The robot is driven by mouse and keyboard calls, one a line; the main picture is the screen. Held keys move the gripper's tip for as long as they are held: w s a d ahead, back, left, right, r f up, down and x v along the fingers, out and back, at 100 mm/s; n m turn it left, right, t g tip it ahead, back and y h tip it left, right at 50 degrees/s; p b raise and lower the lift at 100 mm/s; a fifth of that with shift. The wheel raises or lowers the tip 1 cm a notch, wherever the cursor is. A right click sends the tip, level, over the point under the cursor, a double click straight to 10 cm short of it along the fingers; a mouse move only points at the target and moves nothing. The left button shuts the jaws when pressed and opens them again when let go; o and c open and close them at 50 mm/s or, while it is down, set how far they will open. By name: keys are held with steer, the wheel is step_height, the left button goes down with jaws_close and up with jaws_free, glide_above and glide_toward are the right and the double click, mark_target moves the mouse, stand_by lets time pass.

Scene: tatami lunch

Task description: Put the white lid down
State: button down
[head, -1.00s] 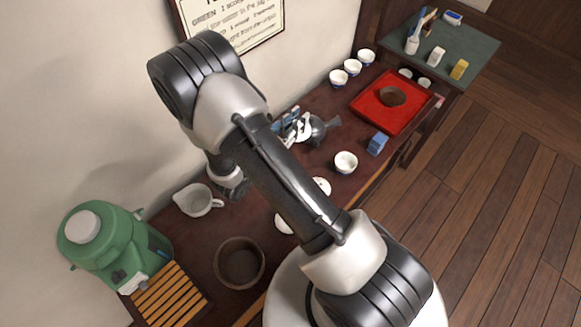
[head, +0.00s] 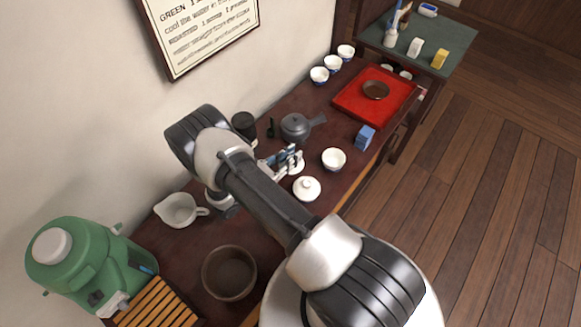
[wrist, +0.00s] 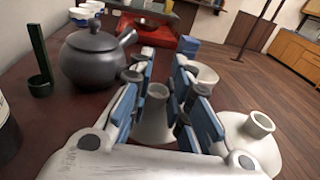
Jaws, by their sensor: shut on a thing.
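My gripper (head: 284,161) is shut on a white lid (wrist: 153,118), with the blue finger pads on either side of its knob. The held lid flares out downward below the knob. In the head view it shows only as a small white patch under the fingers. I cannot tell whether it touches the dark tabletop (head: 262,204). A second white lidded piece (head: 306,188) with a knob stands close by, and it also shows to the right of the fingers in the wrist view (wrist: 252,143).
A grey teapot (head: 296,127) stands beyond my gripper and a white bowl (head: 333,159) stands to its right. A blue box (head: 365,137) and a red tray (head: 349,101) lie farther off. A brown bowl (head: 229,273) and a white pitcher (head: 178,210) stand nearer.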

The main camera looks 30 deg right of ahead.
steer(key=shift+f+b, duration=0.7)
steer(key=shift+f, duration=1.65)
steer(key=shift+f, duration=0.1)
steer(key=c, duration=1.5)
jaws_free()
